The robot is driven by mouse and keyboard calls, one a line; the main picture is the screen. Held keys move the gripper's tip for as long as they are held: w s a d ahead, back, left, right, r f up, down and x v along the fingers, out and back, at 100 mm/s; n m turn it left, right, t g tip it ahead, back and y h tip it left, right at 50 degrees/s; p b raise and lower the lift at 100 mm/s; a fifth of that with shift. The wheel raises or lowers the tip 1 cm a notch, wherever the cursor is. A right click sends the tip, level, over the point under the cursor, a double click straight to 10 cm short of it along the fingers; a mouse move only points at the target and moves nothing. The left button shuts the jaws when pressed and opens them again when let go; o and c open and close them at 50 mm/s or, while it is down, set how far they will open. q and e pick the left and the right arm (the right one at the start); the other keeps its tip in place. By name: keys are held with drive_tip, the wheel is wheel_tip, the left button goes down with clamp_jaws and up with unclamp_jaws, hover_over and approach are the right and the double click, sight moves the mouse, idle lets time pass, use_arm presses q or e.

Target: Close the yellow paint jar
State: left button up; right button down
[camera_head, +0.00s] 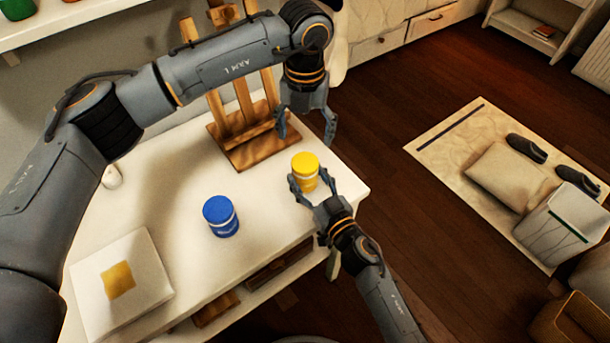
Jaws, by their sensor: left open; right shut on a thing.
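The yellow paint jar (306,164) stands upright on the white table near its right edge, with a yellow top and a white band lower down. My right gripper (309,187) is shut on the jar from the front right, its fingers around the jar's lower body. My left gripper (306,133) is open and empty, pointing down above and behind the jar, apart from it. The jar's lower side is partly hidden by the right fingers. I cannot tell whether the yellow top is a seated lid.
A blue paint jar (220,216) stands left of the yellow one. A wooden easel (250,155) stands behind, close to my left gripper. A white canvas with a yellow square (146,286) lies at the table's front left. The white table (180,190) is bare between them.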

sight(305, 162)
use_arm(q)
drive_tip(key=n, duration=0.5)
drive_tip(key=shift+f, duration=4)
